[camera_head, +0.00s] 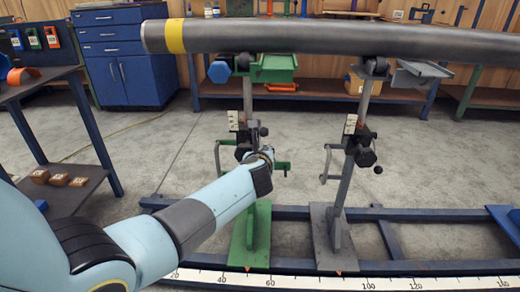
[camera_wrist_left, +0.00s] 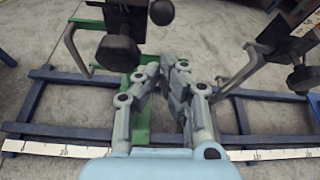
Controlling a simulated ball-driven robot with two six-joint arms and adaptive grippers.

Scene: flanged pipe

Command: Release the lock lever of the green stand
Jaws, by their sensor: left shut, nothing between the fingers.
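The green stand (camera_head: 258,235) stands left of centre in the head view, with a green foot and a green top under the pipe (camera_head: 330,40). Its dark clamp with black knobs (camera_head: 264,131) sits midway up the post. In the left wrist view, a black knob on a stem (camera_wrist_left: 118,52) hangs ahead and left of my fingers, and another round knob (camera_wrist_left: 162,12) shows at the top. Which part is the lock lever is not clear. My left gripper (camera_wrist_left: 165,68) is shut and empty, just short of the clamp. In the head view my wrist partly hides it. My right gripper is out of view.
A grey stand (camera_head: 340,220) with its own clamp and crank stands to the right. Blue rails (camera_head: 420,214) and a white scale strip (camera_head: 330,282) run along the floor. A dark shelf (camera_head: 60,200) is at left. The pipe passes overhead.

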